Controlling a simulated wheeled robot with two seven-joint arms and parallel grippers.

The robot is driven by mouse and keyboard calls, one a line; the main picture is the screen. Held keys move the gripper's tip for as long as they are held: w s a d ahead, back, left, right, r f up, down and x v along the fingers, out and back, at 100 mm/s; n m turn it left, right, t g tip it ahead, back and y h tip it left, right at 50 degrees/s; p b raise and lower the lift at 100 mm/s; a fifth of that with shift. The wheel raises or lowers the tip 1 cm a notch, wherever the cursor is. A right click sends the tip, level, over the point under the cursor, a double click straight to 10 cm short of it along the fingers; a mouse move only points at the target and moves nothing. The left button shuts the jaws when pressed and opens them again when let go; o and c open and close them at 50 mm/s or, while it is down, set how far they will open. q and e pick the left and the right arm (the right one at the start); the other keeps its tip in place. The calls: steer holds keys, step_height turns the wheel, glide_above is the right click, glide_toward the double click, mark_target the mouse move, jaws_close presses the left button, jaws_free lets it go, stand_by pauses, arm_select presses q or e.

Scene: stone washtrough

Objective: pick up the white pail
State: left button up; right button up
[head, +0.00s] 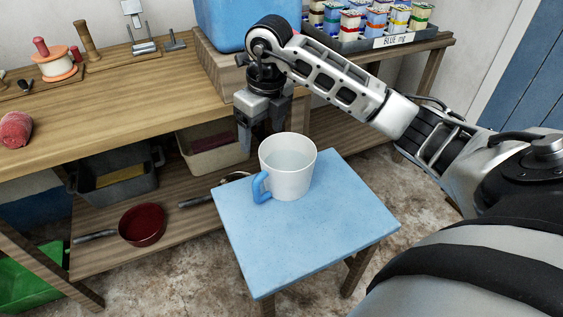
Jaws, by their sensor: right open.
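The white pail (288,172) looks like a white mug with a blue handle at its lower left. It stands upright near the back edge of a blue stool (310,237), and its inside looks pale, possibly with liquid. My right gripper (262,133) points down with its fingers apart and empty. In the picture it is just above and left of the pail's rim, apart from the handle; the exact gap in depth cannot be told. My left gripper does not show.
A wooden bench (120,115) runs behind, with a blue container (222,22) and a tray of colourful tins (375,38) on top. Its lower shelf holds a dark bin (115,190), a beige bin (222,157) and a red pan (142,225). The stool's front is clear.

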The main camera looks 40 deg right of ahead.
steer(key=b, duration=0.1)
glide_toward(261, 175)
steer(key=f, duration=0.3)
steer(key=w+f, duration=0.1)
steer(key=f, duration=0.1)
steer(key=shift+f, duration=0.1)
steer(key=shift+w+a+f+b, duration=0.1)
steer(key=shift+f+b, duration=0.1)
steer(key=shift+f, duration=1.2)
steer(key=shift+a+f+b, duration=0.1)
steer(key=shift+f+b, duration=0.1)
steer(key=shift+f, duration=1.15)
jaws_close()
steer(key=shift+w+r, duration=0.1)
steer(key=shift+r, duration=0.05)
